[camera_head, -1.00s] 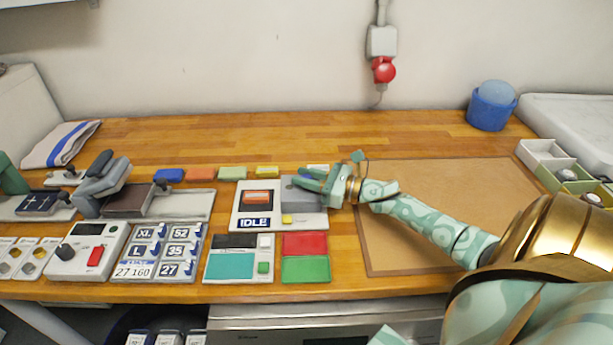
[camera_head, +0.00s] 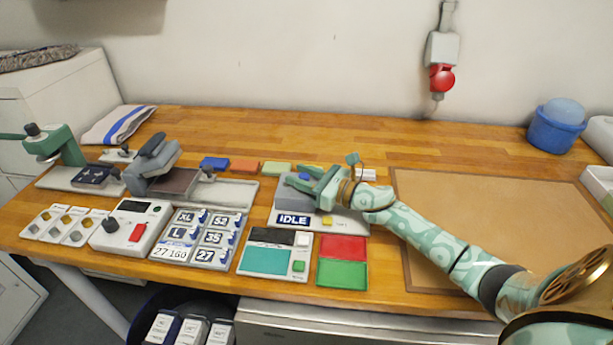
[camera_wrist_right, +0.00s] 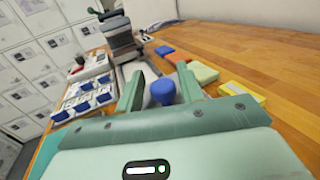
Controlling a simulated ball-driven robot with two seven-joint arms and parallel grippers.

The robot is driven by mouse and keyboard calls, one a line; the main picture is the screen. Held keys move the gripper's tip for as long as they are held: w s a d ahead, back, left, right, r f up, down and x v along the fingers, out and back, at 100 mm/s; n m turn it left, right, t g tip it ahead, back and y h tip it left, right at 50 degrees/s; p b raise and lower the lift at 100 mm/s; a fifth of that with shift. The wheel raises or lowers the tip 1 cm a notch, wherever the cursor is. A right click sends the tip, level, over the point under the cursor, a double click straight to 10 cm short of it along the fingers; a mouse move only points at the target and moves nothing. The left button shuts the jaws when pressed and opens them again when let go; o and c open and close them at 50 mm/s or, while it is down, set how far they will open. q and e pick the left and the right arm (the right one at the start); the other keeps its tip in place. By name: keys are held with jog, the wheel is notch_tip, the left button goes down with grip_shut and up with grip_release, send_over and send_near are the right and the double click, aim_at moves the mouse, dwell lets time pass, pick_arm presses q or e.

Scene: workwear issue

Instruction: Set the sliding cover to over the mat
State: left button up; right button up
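The grey sliding cover (camera_head: 284,188) is on the left part of the pale device labelled IDLE (camera_head: 345,224). No mat shows on that part. The cover's blue knob (camera_wrist_right: 162,92) stands between the fingers of my right gripper (camera_wrist_right: 160,85) in the right wrist view. The fingers look spread, with narrow gaps beside the knob. In the head view my right gripper (camera_head: 304,178) is low over the cover and hides part of it. My left gripper is not in view.
Red and green trays (camera_head: 342,273) and a teal-screen panel (camera_head: 267,262) lie in front of the device. Several coloured blocks (camera_head: 244,166) lie behind it. A grey press (camera_head: 152,168) stands to the left. A brown board (camera_head: 490,215) to the right is bare apart from my arm above it.

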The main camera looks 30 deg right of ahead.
jog(key=shift+o, duration=0.2)
jog(key=shift+w+a, duration=0.1)
jog(key=shift+w, duration=0.05)
send_over(361, 222)
dwell(0.7)
